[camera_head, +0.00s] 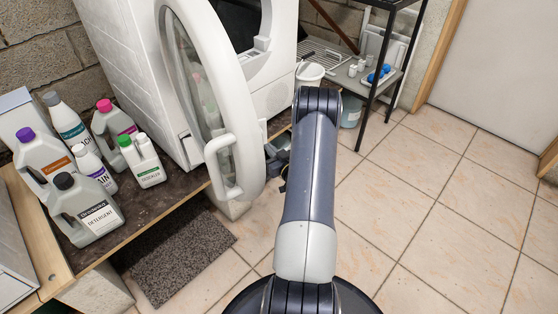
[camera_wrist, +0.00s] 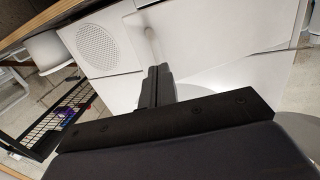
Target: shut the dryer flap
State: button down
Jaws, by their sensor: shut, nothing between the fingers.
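The dryer flap (camera_head: 228,85) is a white, rounded door with a dark glass pane and a white handle (camera_head: 222,165). It stands open, swung out from the front of the white dryer (camera_head: 125,60). My gripper (camera_head: 277,158) is just right of the flap's lower edge, partly hidden behind my arm; I cannot tell whether it touches the flap. In the wrist view my gripper's dark fingers (camera_wrist: 157,72) are together and empty, in front of white panels with a round grille (camera_wrist: 97,50).
Several detergent bottles (camera_head: 88,212) stand on the dark worktop left of the flap. A grey mat (camera_head: 180,262) lies on the floor below. A black-framed shelf (camera_head: 375,80) stands right of the dryer. The tiled floor at right is clear.

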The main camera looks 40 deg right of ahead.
jog(key=shift+w+d, duration=0.2)
jog(key=shift+w, duration=0.9)
